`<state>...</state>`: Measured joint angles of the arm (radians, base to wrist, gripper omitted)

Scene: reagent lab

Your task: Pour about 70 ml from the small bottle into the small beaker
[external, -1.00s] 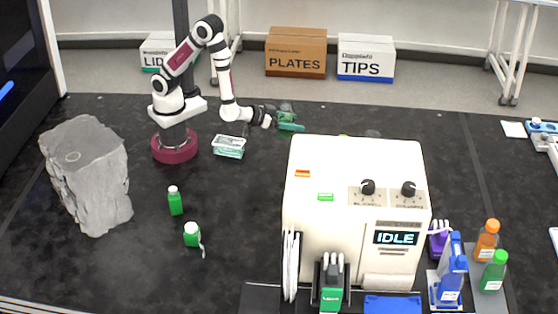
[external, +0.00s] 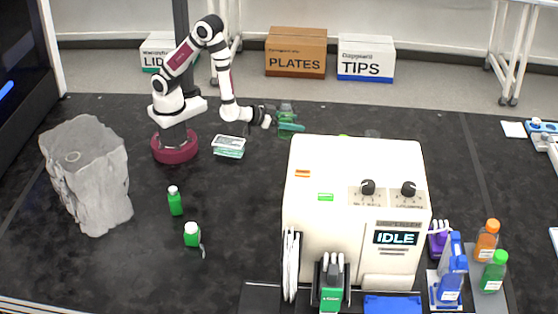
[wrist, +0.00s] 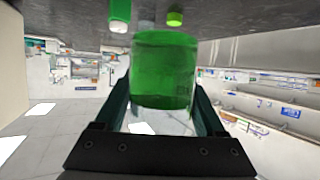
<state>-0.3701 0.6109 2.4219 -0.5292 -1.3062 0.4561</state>
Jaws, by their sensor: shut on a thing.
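My gripper (external: 289,122) hangs above the table behind the white machine, its jaws shut on a green container. In the wrist view, this green, see-through container (wrist: 163,70) sits between the fingers; I take it to be the small bottle. Its mouth cannot be made out. A clear, greyish glass rim (external: 372,133) shows just over the machine's back edge, right of my gripper; it may be the small beaker, and most of it is hidden. A pale, clear thing (wrist: 145,25) stands behind the held container in the wrist view.
The white machine (external: 355,170) stands in front of my gripper. A green top (external: 343,136) peeks over its back edge. A clear tray box (external: 229,147) lies left of the gripper. Two green bottles, one here (external: 175,201), and a grey rock (external: 87,175) stand further left.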

